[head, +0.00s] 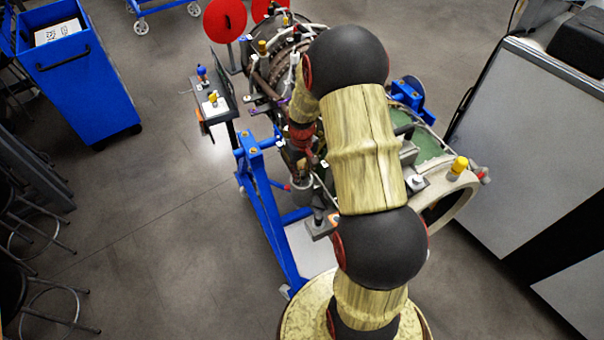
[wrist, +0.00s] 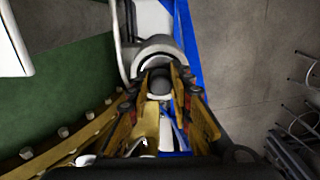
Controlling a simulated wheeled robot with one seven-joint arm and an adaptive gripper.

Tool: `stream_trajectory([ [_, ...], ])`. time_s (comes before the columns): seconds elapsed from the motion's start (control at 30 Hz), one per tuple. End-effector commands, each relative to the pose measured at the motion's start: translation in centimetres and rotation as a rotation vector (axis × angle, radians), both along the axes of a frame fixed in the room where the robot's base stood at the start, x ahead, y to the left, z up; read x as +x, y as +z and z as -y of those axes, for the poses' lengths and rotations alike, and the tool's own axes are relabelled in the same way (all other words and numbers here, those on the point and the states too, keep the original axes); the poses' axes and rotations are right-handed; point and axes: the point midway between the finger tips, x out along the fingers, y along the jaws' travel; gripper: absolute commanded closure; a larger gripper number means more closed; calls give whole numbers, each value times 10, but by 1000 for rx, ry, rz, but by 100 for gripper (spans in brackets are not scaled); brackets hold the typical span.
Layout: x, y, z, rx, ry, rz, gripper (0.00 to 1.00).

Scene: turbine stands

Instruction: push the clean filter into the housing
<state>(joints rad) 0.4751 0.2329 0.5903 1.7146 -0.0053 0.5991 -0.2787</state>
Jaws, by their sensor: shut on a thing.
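My gripper (wrist: 162,73) shows in the wrist view with its two yellow-brown fingers on either side of the clean filter (wrist: 159,84), a small dark grey rounded piece. The fingers are shut on it. Just beyond the fingertips is the pale grey, round housing (wrist: 157,50), very close to the filter. I cannot tell how far the filter is inside it. In the head view my gripper (head: 302,155) points down over the grey cup-shaped housing (head: 302,190) on the near left side of the engine. The filter cannot be made out there; my arm and gripper cover much of this area.
The turbine engine (head: 275,70) rests on a blue stand (head: 265,205), with pipes and fittings close around my gripper. A small post-mounted tray (head: 212,105) stands left of it. A blue cart (head: 85,90) is farther left, and a grey cabinet (head: 530,130) is at right.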

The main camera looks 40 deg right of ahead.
Motion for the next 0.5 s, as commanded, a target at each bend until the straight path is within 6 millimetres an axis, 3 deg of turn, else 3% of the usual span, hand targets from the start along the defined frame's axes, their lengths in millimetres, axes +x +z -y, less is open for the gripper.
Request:
stream_trajectory([
  [0.03, -3, -7, -1, 3, 0, -6, 100],
  [0.3, -4, -9, -2, 5, 0, -9, 100],
  [0.33, -5, -9, -2, 5, 0, -10, 78],
  [0.5, -4, -8, -2, 5, 0, -8, 68],
])
